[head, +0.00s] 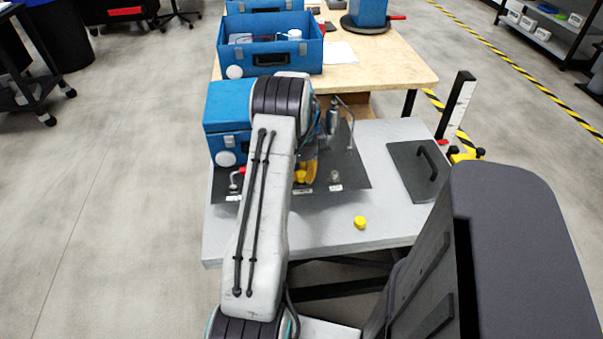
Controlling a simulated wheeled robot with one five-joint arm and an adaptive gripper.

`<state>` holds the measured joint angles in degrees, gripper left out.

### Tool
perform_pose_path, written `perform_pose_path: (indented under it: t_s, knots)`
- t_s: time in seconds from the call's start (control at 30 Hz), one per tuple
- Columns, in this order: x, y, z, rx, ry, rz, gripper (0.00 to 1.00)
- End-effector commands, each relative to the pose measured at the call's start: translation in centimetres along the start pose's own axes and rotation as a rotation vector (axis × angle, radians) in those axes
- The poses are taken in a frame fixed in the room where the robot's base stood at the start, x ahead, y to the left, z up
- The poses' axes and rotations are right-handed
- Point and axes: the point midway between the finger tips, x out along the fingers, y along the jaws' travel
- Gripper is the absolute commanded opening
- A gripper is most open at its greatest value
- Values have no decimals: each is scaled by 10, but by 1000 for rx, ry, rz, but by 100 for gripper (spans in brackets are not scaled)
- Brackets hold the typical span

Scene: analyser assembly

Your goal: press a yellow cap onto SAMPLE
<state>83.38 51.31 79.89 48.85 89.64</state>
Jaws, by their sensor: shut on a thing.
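One loose yellow cap (360,222) lies on the grey table near its front edge, right of my arm. Another yellow piece (306,172), seemingly a cap, shows just right of my forearm over the dark mat. My gripper (307,160) is mostly hidden behind my arm and seems shut on that yellow piece, low over the mat. A small silvery fitting (335,176) stands on the mat to the right, with a white label before it. The labels are too small to read, so I cannot tell which fitting is SAMPLE.
The dark mat (356,181) lies on the grey table (400,226). A blue case (226,120) stands at its back left. A dark plate with a handle (420,172) lies at right. Behind is a wooden table (390,72) with an open blue box (270,58). The front right tabletop is mostly clear.

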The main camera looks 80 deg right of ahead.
Motion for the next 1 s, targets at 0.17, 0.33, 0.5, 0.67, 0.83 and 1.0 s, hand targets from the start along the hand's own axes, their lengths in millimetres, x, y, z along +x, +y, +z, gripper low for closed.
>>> perform_pose_path:
  t_s: [0.17,0.33,0.5,0.67,0.83,1.0]
  knots:
    - [5,0,0,0,0,1,20]
    - [9,0,0,0,0,1,18]
    - [8,0,0,0,0,1,47]
    - [8,0,0,0,0,1,61]
    - [8,0,0,0,0,0,62]
    - [4,0,0,0,0,-1,62]
